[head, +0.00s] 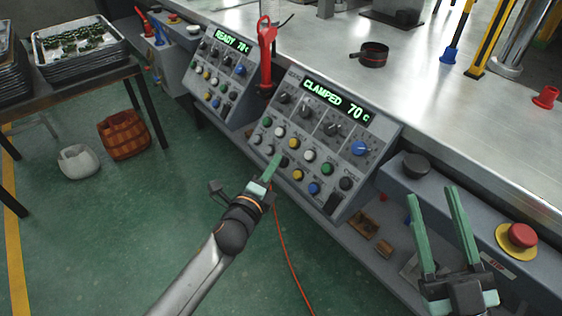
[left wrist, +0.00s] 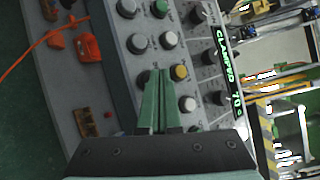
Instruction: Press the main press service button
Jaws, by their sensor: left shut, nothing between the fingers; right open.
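The press panel (head: 322,140) with the display reading "CLAMPED 70 c" carries knobs and rows of coloured buttons. Labels are too small to read, so I cannot tell which button is the service button. My left gripper (head: 275,162) is shut and empty, its fingertips over the lower left buttons. In the left wrist view the shut fingers (left wrist: 158,75) lie beside a yellow button (left wrist: 179,72) and below a white button (left wrist: 168,40); they partly cover another button. I cannot tell whether they touch. My right gripper (head: 435,225) is open and empty, right of the panel.
A second panel (head: 217,75) reading "READY 78 c" stands to the left, with a red-handled tool (head: 266,50) between the panels. A red mushroom button (head: 522,235) on a yellow base is right of my right gripper. An orange cable (head: 285,245) hangs below my left gripper.

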